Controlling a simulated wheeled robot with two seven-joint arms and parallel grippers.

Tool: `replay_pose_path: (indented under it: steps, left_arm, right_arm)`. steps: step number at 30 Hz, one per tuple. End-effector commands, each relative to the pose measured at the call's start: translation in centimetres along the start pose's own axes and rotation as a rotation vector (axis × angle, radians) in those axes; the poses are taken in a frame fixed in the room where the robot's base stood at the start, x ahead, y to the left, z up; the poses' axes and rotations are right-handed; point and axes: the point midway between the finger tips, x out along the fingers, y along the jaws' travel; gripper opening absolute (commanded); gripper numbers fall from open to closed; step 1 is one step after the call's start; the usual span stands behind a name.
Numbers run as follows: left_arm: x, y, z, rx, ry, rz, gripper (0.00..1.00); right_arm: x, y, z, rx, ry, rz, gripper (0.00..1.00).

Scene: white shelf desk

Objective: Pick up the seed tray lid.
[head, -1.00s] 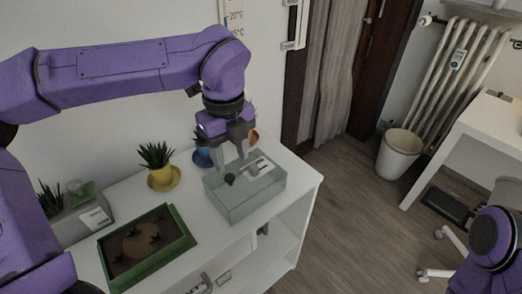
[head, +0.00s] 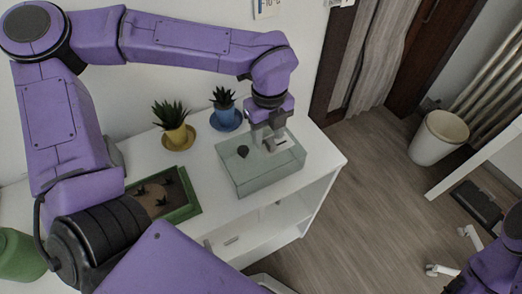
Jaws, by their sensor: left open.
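The seed tray lid (head: 247,169) is a translucent grey-green box shape with a dark knob (head: 242,151) on top. It sits on the right part of the white shelf desk. A pale patch shows on its top near the right side. My left gripper (head: 269,147) points down over the lid's top, right of the knob, open. Its fingertips overlap the lid in the picture; whether they touch it I cannot tell. The green seed tray (head: 183,213) with dark soil and small plants stands left of the lid, partly hidden by my arm. My right gripper is out of view.
A yellow pot (head: 177,136) and a blue pot (head: 225,116) with spiky plants stand behind, near the wall. A green rounded object (head: 18,254) is at the lower left. The white desk top (head: 318,150) is bare right of the lid. A bin (head: 438,138) stands on the floor.

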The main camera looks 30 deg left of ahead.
Motion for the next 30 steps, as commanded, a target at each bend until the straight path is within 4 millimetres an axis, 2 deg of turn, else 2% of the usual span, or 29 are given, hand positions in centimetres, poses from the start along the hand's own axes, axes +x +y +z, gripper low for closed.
replay_pose_path:
  steps: [7,8,9,12,23,26,30]
  left_arm:
    - [0.5,-0.1,0.0,0.001,0.0,0.0,0.49]
    - [0.5,-0.1,0.0,0.001,0.0,0.0,0.42]
    - [0.5,-0.1,0.0,0.001,0.0,-0.001,0.29]
    - [0.5,-0.1,0.0,0.001,0.0,-0.001,0.0]
    - [0.2,-0.1,0.0,0.001,-0.001,-0.002,0.0]
    - [-0.7,-0.1,0.0,0.001,-0.002,-0.004,0.0]
    - [-3.1,0.0,-0.1,0.001,-0.002,-0.006,0.0]
  right_arm:
    - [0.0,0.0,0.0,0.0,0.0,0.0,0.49]
    - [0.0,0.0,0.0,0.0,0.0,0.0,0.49]
    - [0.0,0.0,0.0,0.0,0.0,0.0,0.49]
    - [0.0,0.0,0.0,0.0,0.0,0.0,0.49]
    - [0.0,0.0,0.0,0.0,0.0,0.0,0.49]
    - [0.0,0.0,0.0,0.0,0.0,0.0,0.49]
    - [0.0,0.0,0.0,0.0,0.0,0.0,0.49]
